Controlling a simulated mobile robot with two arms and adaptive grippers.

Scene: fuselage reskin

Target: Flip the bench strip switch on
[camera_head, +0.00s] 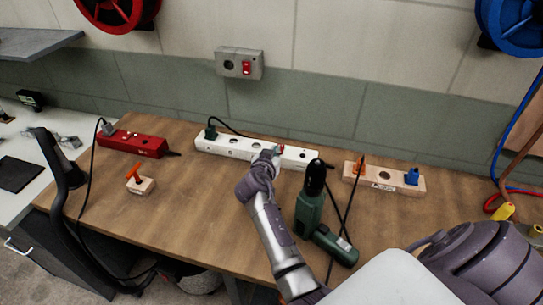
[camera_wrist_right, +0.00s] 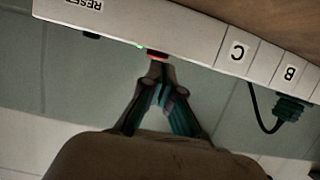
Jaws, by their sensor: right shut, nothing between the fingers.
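The white bench strip (camera_head: 215,147) lies along the back of the wooden bench in the head view. Its red switch (camera_head: 281,148) is near the strip's right part, just beyond my right gripper (camera_head: 268,154). In the right wrist view the strip (camera_wrist_right: 195,40) appears upside down, with RESET, C and B labels. The shut, empty fingertips (camera_wrist_right: 156,66) are at the red switch (camera_wrist_right: 157,55) and partly cover it; contact is likely but not certain. A small green light (camera_wrist_right: 141,46) glows beside the switch. My left gripper is not in view.
A red strip (camera_head: 132,143) is at the left, and a wooden strip (camera_head: 385,177) at the right. A small block with an orange handle (camera_head: 137,178) sits front left. A wall switch box (camera_head: 239,64) is above.

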